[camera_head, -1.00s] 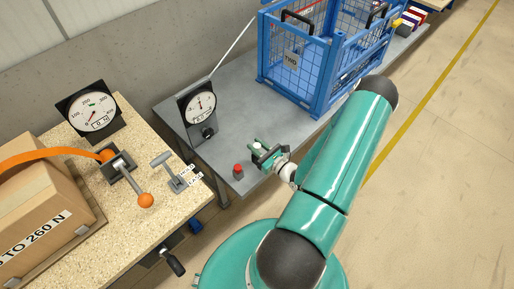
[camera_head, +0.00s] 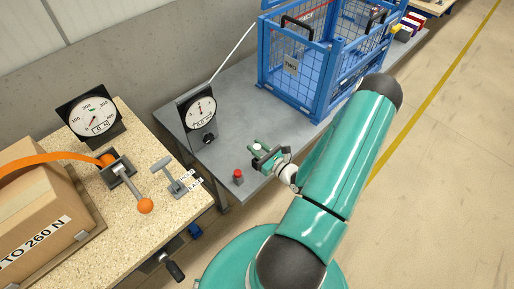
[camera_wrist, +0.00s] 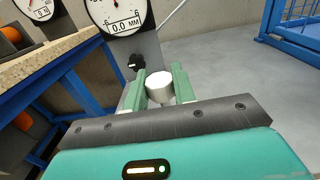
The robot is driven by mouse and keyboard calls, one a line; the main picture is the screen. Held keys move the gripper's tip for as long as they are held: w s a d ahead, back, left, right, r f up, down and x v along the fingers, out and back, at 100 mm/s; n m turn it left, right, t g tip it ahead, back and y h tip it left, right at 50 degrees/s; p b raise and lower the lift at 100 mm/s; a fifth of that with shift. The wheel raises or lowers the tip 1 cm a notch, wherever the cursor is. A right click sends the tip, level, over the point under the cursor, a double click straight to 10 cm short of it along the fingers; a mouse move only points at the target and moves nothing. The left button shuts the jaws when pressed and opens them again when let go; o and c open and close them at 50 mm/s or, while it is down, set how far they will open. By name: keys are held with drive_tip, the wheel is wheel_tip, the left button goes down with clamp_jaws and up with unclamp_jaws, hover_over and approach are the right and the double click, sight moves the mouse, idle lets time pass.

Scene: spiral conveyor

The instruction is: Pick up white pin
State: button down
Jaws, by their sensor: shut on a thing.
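The white pin (camera_wrist: 160,84) is between the two green fingers of my gripper (camera_wrist: 158,88) in the wrist view. Its pale round top faces the camera, and its lower part is hidden behind the gripper body. In the head view my gripper (camera_head: 262,152) is over the front part of the grey table, and the white pin shows only as a small pale spot (camera_head: 257,146) at the fingers. The fingers are shut on the pin. I cannot tell whether the pin's lower end touches the table.
A dial gauge (camera_head: 200,108) stands on the grey table (camera_head: 222,156) behind my gripper. A red-topped pin (camera_head: 238,176) stands near the table's front edge. A blue wire cage (camera_head: 292,68) is at the back right. A speckled bench (camera_head: 130,220) with a box (camera_head: 40,215) is at left.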

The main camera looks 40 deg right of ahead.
drive_tip(key=shift+r, duration=2)
